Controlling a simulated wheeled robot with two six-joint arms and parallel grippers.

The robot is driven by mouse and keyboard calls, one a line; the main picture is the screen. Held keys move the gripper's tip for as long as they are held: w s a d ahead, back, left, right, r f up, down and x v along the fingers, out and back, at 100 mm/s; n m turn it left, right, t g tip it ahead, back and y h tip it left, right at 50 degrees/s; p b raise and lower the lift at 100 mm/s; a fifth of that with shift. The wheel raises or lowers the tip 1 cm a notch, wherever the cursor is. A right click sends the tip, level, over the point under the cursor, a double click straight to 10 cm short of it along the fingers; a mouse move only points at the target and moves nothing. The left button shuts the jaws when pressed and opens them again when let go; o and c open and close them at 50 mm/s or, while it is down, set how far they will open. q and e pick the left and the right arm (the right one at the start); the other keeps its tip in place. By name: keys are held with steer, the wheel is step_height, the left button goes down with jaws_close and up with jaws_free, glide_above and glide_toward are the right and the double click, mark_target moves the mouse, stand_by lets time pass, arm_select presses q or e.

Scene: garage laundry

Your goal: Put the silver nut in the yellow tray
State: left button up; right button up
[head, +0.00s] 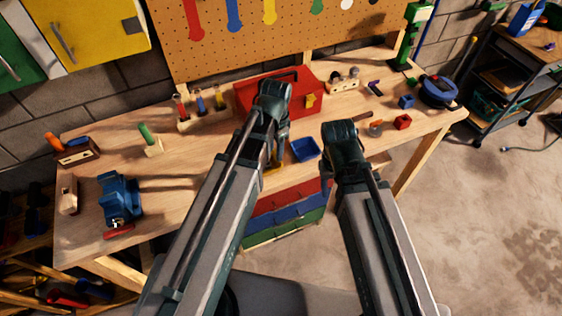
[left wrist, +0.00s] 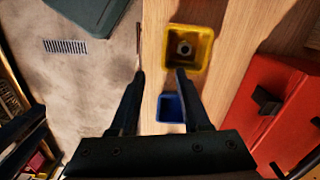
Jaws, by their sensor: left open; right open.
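The silver nut (left wrist: 184,49) lies inside the yellow tray (left wrist: 207,50), on its floor, in the left wrist view. In the head view a small part of the yellow tray (head: 274,169) shows beside my left arm, and the nut is hidden there. My left gripper (left wrist: 160,75) is open with nothing between its fingers; it is above the bench, with the tray just beyond its fingertips in the wrist view. In the head view the left gripper (head: 278,150) points down. My right gripper (head: 328,178) is open near the bench's front edge, its fingers mostly hidden by its wrist.
A blue tray (head: 304,149) sits beside the yellow one. A red toolbox (head: 315,90) stands behind. A red block (head: 403,122), a blue block (head: 406,101) and a round blue tool (head: 438,91) lie at right. A blue vise (head: 120,198) is at left.

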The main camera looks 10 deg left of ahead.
arm_select(q)
steer(key=s+d+n, duration=0.5)
steer(key=s+d, duration=0.1)
steer(key=s, duration=0.4)
steer(key=shift+s+d+y, duration=0.35)
steer(key=shift+y, duration=0.05)
